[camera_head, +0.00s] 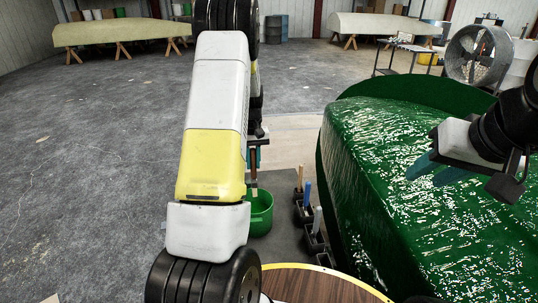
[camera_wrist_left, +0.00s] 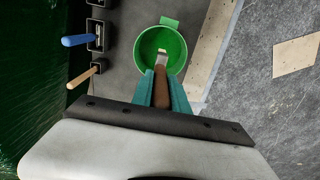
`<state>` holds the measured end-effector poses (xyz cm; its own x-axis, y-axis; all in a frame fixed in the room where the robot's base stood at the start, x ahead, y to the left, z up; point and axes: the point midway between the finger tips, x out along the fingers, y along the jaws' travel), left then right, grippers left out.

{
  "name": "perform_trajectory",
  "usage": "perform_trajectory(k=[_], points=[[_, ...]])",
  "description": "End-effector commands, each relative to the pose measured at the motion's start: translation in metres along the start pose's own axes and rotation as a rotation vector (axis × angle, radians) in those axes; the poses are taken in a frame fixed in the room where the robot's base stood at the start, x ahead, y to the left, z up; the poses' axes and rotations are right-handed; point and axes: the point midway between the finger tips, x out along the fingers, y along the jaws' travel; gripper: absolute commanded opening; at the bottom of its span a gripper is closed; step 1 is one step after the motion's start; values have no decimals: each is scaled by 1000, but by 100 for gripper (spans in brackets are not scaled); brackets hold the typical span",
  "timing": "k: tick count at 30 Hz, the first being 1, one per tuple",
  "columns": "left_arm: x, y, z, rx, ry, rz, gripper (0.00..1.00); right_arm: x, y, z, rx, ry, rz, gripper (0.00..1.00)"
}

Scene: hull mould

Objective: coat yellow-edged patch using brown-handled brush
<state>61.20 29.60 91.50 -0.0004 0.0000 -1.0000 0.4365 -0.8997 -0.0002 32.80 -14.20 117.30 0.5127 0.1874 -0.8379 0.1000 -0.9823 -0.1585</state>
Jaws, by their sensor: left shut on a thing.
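My left gripper (camera_wrist_left: 161,88) is shut on the brown-handled brush (camera_wrist_left: 161,92), whose pale bristle end points at the green bucket (camera_wrist_left: 141,50). In the head view, my left gripper (camera_head: 258,158) is partly hidden by my arm, and the brush (camera_head: 253,170) hangs down over the bucket (camera_head: 262,222). I cannot tell whether the bristles touch anything in the bucket. The glossy green hull mould (camera_head: 375,160) stands at right. I cannot make out a yellow-edged patch on it. My right gripper (camera_head: 438,172) is over the mould, its teal fingers apart and empty.
Black holders (camera_head: 315,238) with other brushes stand between bucket and mould; a blue-handled brush (camera_wrist_left: 80,40) and a wooden-handled brush (camera_wrist_left: 84,78) show in the wrist view. A fan (camera_head: 478,55) and cart (camera_head: 408,48) stand behind. Open floor (camera_head: 90,160) lies left.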

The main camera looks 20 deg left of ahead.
Motion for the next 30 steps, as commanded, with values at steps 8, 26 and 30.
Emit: perform_trajectory(k=[8,26,30], points=[[7,0,1,1,-1,0,0,0,0,0,0,0,0,36],[65,0,1,1,-2,0,0,0,0,0,0,0,0,36],[79,0,1,1,-2,-1,0,0,0,0,0,0,0,36]])
